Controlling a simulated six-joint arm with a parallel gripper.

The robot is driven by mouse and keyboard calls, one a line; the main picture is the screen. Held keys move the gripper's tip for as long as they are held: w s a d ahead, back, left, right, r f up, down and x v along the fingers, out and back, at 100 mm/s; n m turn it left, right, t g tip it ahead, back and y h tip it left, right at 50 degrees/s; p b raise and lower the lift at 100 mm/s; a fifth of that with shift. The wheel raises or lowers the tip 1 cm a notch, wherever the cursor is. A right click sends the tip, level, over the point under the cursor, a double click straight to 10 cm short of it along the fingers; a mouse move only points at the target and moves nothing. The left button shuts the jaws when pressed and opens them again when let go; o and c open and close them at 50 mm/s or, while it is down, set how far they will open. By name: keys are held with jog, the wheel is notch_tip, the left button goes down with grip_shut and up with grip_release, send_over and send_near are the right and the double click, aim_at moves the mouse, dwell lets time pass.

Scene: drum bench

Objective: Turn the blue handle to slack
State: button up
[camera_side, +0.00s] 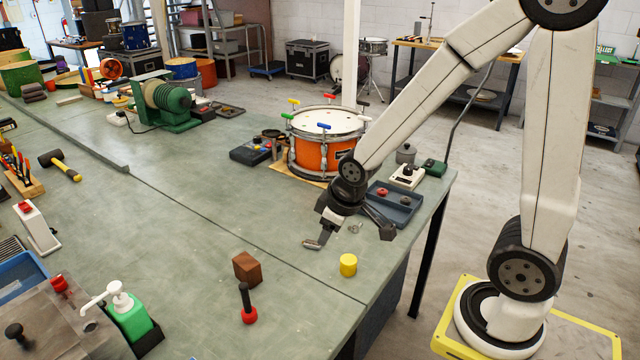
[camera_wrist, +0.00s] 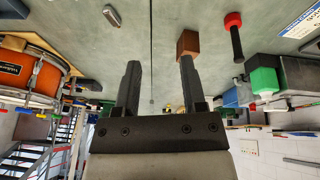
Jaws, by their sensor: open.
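The blue handle (camera_side: 324,127) is a small T-shaped key on the near rim of an orange drum (camera_side: 310,153), which has a white head. Other small handles in yellow, red, green, white and black stand around the same rim. My gripper (camera_side: 356,236) is open and empty, low over the bench, in front of the drum and to its right, apart from the handle. In the wrist view my gripper's two fingers (camera_wrist: 160,62) are spread with nothing between them.
A brown block (camera_side: 247,268), a red-and-black tool (camera_side: 248,303), a yellow cylinder (camera_side: 348,265) and a small metal cylinder (camera_side: 312,244) lie near my gripper. A dark tray (camera_side: 408,210) sits right of the drum. The bench's middle is clear (camera_side: 190,200).

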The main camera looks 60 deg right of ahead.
aim_at(331, 126)
jog(key=w+d+r+n+t+h, duration=0.25)
jog(key=w+d+n+t, duration=0.55)
jog(key=w+d+n, duration=1.05)
jog(key=shift+w+d+f+n+t+y, duration=0.15)
jog(key=shift+d+n+t+y, duration=0.6)
jog(key=shift+d+n, duration=2.2)
jog(key=shift+w+d+n+t+y, duration=0.2)
jog(key=shift+d+n+t, duration=1.5)
jog(key=shift+d, duration=2)
jog(key=shift+w+d+f+n+t+y, duration=0.15)
jog(key=shift+d+n+t+y, duration=0.4)
jog(key=shift+d+n, duration=2.6)
jog(key=shift+w+d, duration=0.1)
jog(key=shift+d, duration=0.05)
jog(key=shift+w, duration=3.8)
